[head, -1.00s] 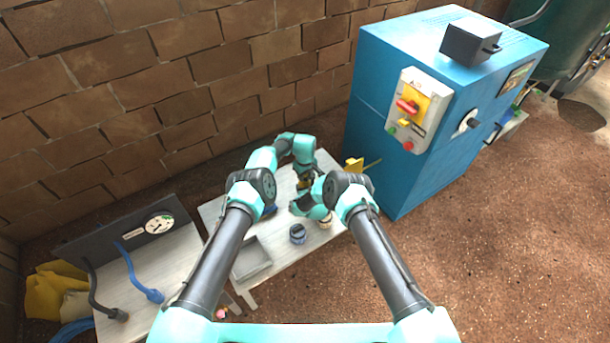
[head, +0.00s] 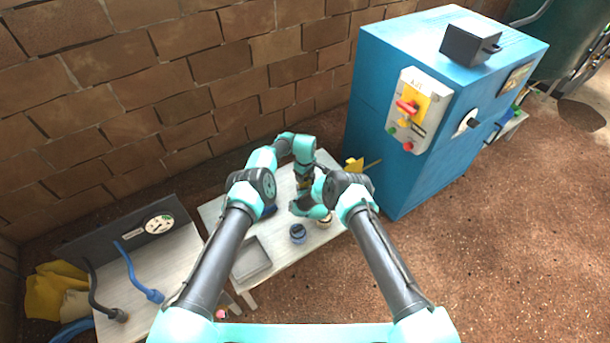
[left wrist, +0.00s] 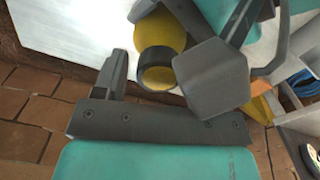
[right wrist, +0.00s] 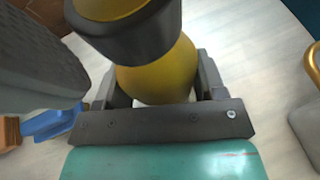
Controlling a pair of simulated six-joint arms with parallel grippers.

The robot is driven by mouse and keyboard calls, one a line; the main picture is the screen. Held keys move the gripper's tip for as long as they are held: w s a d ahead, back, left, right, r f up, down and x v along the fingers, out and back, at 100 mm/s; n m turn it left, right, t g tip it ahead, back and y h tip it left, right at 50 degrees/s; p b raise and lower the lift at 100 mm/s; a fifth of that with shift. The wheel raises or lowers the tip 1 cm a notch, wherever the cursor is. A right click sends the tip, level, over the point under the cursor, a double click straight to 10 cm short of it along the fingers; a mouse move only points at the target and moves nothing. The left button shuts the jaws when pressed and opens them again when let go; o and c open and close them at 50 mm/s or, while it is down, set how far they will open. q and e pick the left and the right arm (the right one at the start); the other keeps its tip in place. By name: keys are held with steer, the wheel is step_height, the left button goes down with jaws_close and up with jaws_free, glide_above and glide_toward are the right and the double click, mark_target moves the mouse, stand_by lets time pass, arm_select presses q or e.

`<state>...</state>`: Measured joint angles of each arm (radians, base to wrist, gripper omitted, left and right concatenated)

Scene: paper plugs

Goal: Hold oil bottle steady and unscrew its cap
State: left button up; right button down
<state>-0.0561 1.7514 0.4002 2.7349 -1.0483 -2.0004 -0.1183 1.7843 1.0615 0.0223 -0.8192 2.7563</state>
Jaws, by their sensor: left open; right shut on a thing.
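The oil bottle is yellow with a dark cap. In the right wrist view, the bottle body (right wrist: 165,82) sits between the fingers of my right gripper (right wrist: 157,84), which is shut on it. The dark cap (right wrist: 130,35) is at the top of that view. In the left wrist view, the cap (left wrist: 157,60) is in front of my open left gripper (left wrist: 163,62), between its fingers. I cannot tell whether a finger touches it. In the head view the bottle (head: 304,184) is small and partly hidden between the two grippers.
On the white table, a grey tray (head: 252,260) lies at the front left. A dark blue jar (head: 298,233) and a cream jar (head: 325,222) stand in front of the grippers. A tall blue cabinet (head: 400,130) stands right of the table, a brick wall (head: 150,90) behind.

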arm_select(q)
steer(key=shift+r, duration=2.3)
steer(key=shift+r+m, duration=1.7)
steer(key=shift+f, duration=0.1)
steer(key=shift+f, duration=3.9)
steer(key=shift+c, duration=0.3)
